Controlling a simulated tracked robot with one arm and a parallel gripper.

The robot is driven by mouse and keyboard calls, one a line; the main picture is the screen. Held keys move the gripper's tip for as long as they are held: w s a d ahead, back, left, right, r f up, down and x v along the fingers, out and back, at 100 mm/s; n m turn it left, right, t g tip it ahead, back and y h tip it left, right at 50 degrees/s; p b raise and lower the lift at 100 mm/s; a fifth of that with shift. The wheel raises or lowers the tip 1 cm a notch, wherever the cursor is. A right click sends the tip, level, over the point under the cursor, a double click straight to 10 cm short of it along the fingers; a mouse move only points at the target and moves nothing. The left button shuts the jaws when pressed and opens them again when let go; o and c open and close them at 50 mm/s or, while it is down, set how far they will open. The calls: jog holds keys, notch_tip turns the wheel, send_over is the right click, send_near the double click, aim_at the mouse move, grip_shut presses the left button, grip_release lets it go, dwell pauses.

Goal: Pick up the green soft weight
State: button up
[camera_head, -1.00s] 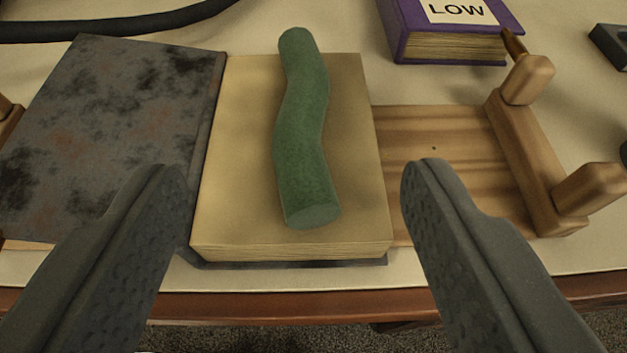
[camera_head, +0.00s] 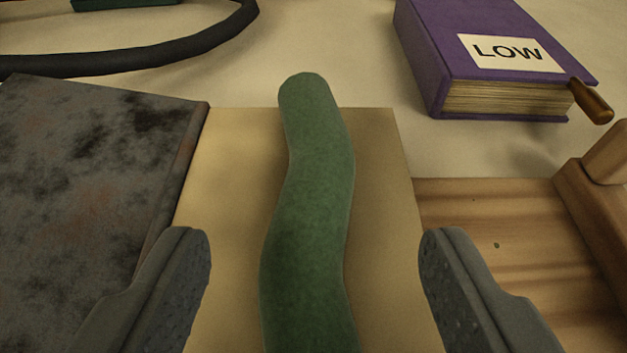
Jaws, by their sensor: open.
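The green soft weight (camera_head: 312,215) is a long, slightly wavy roll. It lies lengthwise on the blank page block of an open book (camera_head: 388,160); its near end runs out of the bottom of the view. My gripper (camera_head: 314,245) is open, with one grey finger on each side of the weight. There is a clear gap between each finger and the weight, and nothing is held. I cannot tell how high the fingertips are above the page.
The book's mottled grey cover (camera_head: 85,190) lies open at left. A wooden stand (camera_head: 480,225) with upright pegs is at right. A purple book labelled LOW (camera_head: 440,50) lies behind it, a brown pointed piece (camera_head: 591,101) by its corner. A dark hose (camera_head: 130,62) curves at back left.

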aim_at(312, 187)
jog(key=b+x, duration=0.1)
jog(key=x, duration=0.3)
jog(key=shift+w+f, duration=0.2)
jog(key=shift+f, duration=0.1)
jog(key=shift+w, duration=0.25)
grip_shut()
